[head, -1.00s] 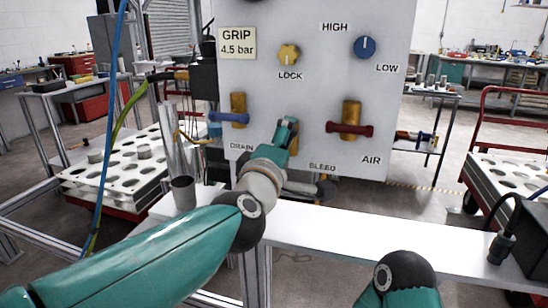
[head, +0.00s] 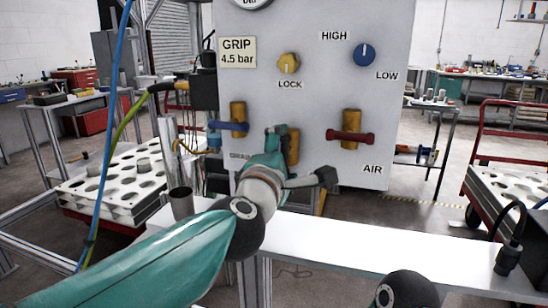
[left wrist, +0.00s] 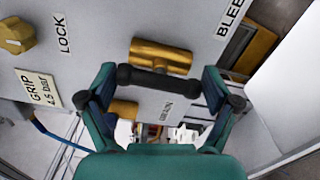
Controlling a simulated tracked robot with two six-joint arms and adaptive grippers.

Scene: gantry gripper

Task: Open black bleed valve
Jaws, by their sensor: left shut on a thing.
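The black bleed valve has a brass body (head: 293,147), partly hidden behind my left gripper in the head view. The left wrist view shows this brass body (left wrist: 160,57) with its black handle (left wrist: 157,81) in front. The handle looks roughly parallel to the body. My left gripper (head: 276,132) is at the lower middle of the grey panel (head: 320,100). In the left wrist view its fingers (left wrist: 158,83) are closed on the handle, one at each end. My right gripper is out of view; only part of my right arm shows at the bottom.
A blue-handled drain valve (head: 229,125) is close on the left. A red-handled air valve (head: 350,137) is on the right. A yellow lock knob (head: 288,63) and blue knob (head: 364,54) sit above. A white beam (head: 350,240) runs below the panel.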

